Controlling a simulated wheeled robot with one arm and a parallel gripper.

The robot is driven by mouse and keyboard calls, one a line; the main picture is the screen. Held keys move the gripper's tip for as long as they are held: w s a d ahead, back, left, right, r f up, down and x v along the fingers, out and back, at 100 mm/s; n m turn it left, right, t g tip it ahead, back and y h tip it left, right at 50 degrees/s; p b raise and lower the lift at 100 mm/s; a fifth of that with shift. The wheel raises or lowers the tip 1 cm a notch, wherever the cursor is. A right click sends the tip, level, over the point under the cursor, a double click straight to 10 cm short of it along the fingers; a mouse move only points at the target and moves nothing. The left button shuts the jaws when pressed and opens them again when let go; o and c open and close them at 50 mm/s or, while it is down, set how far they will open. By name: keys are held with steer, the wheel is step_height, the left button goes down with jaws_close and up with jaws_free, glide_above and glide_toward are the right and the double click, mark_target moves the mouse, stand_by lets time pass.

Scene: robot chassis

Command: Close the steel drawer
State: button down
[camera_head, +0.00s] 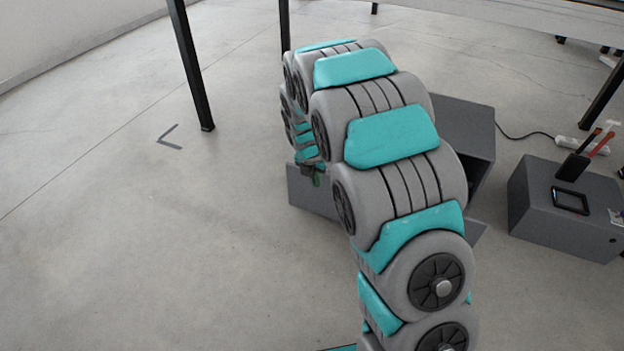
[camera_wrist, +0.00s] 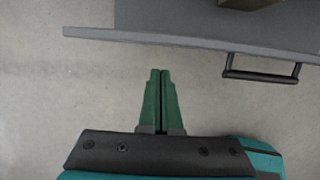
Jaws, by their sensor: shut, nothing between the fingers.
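The steel drawer (camera_head: 312,194) is a grey box front pulled out from a grey cabinet (camera_head: 466,128), partly hidden behind my arm in the head view. In the wrist view the drawer's front edge (camera_wrist: 190,41) runs across the top, with a black bar handle (camera_wrist: 262,76) on its right part. The drawer is open, and a brownish object (camera_wrist: 248,3) shows inside at the top edge. My gripper (camera_wrist: 160,72) has green fingers, shut together and empty. The fingertips point at the drawer front, left of the handle, with a gap of floor showing between in the picture.
A power strip (camera_head: 585,147) with a cable lies behind. Black table legs (camera_head: 190,65) stand at the back. The floor at left is clear.

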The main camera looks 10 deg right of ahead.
steer(key=shift+w+d, duration=0.65)
steer(key=shift+w, duration=0.3)
steer(key=shift+w+r, duration=0.1)
